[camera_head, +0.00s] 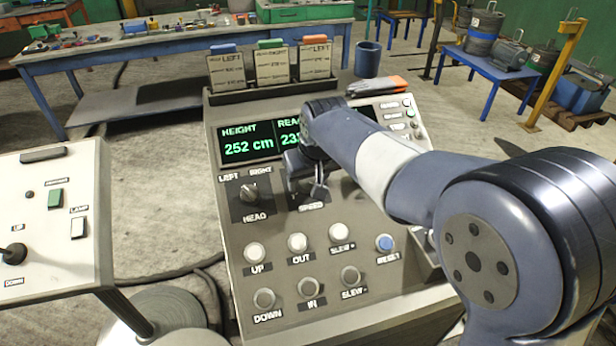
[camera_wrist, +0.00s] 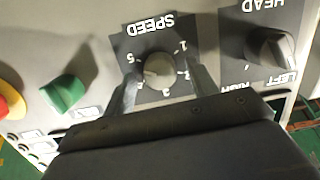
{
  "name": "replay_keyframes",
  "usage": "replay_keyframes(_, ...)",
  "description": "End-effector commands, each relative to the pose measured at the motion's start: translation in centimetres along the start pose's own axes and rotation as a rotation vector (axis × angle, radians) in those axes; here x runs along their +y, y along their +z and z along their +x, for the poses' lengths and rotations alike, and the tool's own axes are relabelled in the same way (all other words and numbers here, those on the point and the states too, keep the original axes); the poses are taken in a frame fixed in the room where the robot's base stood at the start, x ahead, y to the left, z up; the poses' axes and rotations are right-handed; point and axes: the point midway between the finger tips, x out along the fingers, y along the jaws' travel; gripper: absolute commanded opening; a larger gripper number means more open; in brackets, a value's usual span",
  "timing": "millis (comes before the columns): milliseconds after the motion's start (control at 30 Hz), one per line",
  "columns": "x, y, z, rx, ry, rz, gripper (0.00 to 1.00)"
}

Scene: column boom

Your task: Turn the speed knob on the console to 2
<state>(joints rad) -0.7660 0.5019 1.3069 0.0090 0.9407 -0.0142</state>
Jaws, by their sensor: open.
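The speed knob (camera_wrist: 158,70) sits on a dark plate marked SPEED, upside down in the wrist view. Numbers ring it; a 1 shows at its upper right, but I cannot read its setting surely. My gripper (camera_wrist: 163,78) is open, with one finger on each side of the knob; I cannot tell whether they touch it. In the head view my gripper (camera_head: 306,178) is over the console (camera_head: 225,205) above the SPEED label and hides the knob.
The head knob (camera_head: 249,192) is close on the left; it also shows in the wrist view (camera_wrist: 270,48). A green knob (camera_wrist: 65,93) is on the other side. Round buttons (camera_head: 298,242) lie below. A second panel (camera_head: 45,225) is at left.

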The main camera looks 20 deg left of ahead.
Motion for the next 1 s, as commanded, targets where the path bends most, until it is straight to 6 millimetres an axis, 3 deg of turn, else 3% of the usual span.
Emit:
replay_keyframes(267, 0.0, -0.01, 0.19, 0.001, 0.0, 0.0, 0.55)
replay_keyframes(800, 0.0, -0.02, 0.15, 0.001, 0.0, 0.0, 0.12)
replay_keyframes(1000, -0.01, -0.03, 0.14, 0.0, 0.001, -0.008, 0.1)
